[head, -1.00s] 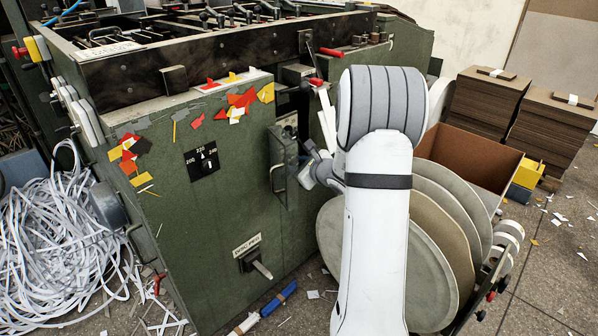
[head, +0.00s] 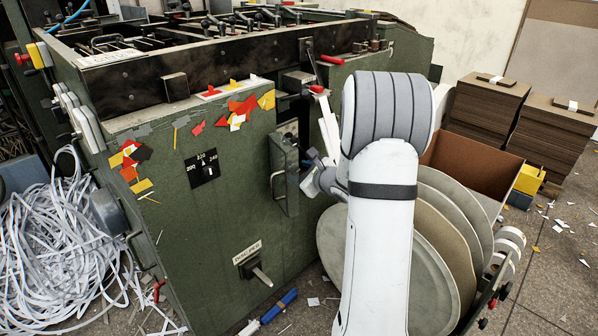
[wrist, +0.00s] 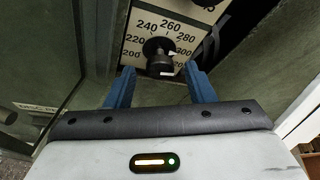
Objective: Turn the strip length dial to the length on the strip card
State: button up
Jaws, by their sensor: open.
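The dial (wrist: 158,48) is a dark round knob on a pale scale plate (wrist: 132,45), with 200, 220, 240, 260 and 280 readable. The knob has white marks low on its right side; I cannot tell which number it is set to. My gripper (wrist: 160,70) is open, its two blue fingers on either side of the knob's near end; I cannot tell if they touch it. In the head view my gripper (head: 318,165) is largely hidden by my arm, near the small recess in the green machine. I cannot make out a strip card.
The green machine (head: 230,215) also bears a black plate (head: 202,168) marked 200, 220, 240. A hinged door with a handle (head: 280,180) stands beside the recess. White strips (head: 50,230) heap at left.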

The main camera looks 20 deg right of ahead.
jog(key=p+v, duration=0.1)
jog(key=v, duration=0.5)
jog(key=shift+s+p, duration=0.25)
jog(key=shift+p, duration=0.05)
jog(key=shift+r, duration=0.1)
